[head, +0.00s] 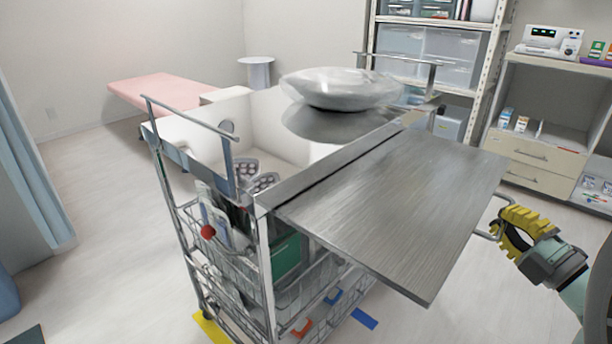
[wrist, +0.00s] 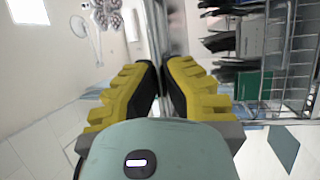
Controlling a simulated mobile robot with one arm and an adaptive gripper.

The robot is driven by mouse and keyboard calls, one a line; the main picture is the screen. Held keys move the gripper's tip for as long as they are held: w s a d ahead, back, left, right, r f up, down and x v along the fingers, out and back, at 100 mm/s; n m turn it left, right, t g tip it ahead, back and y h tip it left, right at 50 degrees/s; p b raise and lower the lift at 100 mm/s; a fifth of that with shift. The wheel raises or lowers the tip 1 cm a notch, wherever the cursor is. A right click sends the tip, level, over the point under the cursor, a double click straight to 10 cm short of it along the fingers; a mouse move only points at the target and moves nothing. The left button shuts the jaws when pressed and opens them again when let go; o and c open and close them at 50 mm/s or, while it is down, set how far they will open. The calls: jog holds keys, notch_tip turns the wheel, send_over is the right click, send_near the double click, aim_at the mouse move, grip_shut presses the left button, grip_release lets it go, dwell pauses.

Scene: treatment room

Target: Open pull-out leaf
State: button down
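The pull-out leaf (head: 405,205) is a flat grey brushed-metal panel. It sticks out level from the right side of the metal trolley (head: 262,205), with a large part of its surface exposed. A thin metal loop handle (head: 489,233) is on its outer right edge. My gripper (head: 503,226), with yellow ribbed fingers, is at this handle, to the right of the leaf. In the wrist view the fingers (wrist: 163,75) are almost together, with a narrow metal strip between them. They look closed around the handle bar, which the fingers partly hide.
Wire baskets with supplies (head: 228,255) hang below. A pink couch (head: 170,91) stands at the back left. Shelving and a drawer cabinet (head: 545,155) stand behind on the right. The floor at left (head: 105,220) is clear.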

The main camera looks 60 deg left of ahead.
jog(key=c, duration=1.1)
grip_release()
jog(key=shift+o, duration=0.2)
jog(key=shift+d, duration=0.1)
jog(key=v, duration=1.2)
